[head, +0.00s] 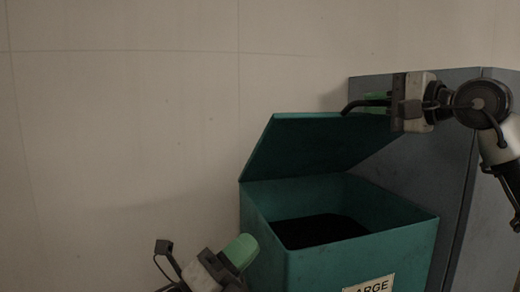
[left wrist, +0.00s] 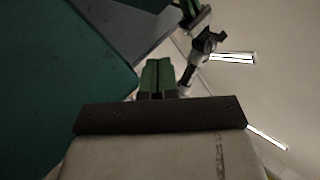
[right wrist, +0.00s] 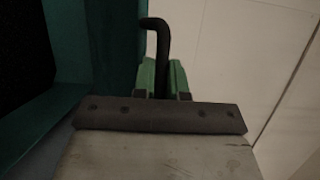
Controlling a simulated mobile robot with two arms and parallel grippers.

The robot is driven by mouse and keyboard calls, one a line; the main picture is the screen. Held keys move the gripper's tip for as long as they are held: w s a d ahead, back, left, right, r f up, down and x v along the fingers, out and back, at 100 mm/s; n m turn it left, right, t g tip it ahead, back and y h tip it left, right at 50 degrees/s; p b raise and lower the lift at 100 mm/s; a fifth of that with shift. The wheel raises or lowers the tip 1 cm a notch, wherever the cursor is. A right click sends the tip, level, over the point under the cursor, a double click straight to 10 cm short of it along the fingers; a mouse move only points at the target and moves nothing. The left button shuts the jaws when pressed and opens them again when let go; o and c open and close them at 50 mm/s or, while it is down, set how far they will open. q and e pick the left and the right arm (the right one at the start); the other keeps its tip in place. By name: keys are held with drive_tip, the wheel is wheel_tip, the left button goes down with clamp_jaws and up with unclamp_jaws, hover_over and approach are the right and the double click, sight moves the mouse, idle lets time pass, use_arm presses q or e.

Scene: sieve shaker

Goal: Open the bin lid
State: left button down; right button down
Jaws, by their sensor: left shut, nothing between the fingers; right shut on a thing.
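The green bin (head: 360,262) stands with its top opening showing a dark inside. My right gripper (head: 376,98) is at the lid's upper right edge, shut on the black bent lid handle (head: 352,106). The handle also shows between the green fingers in the right wrist view (right wrist: 158,35). My left gripper (head: 240,250) is shut and empty, low beside the bin's left wall. Its green fingertips show together in the left wrist view (left wrist: 157,75).
A grey cabinet (head: 425,150) stands right behind the bin. A pale wall (head: 120,130) fills the back and left. A white label (head: 370,285) reading "ARGE" is on the bin's front.

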use_arm(q)
wheel_tip(320, 180, up, 5)
drive_tip(key=w+a+m+t+y, duration=0.1)
drive_tip(key=w+a+t+y, duration=0.1)
drive_tip(key=t+y, duration=0.15)
drive_tip(key=t, duration=0.1)
approach(270, 136)
drive_tip(key=x, duration=0.6)
drive_tip(key=shift+d+f, duration=0.25)
drive_tip(key=shift+f, duration=0.05)
drive_tip(key=shift+w+a+r, duration=0.1)
drive_tip(key=shift+w+r, duration=0.1)
drive_tip(key=shift+r, duration=0.15)
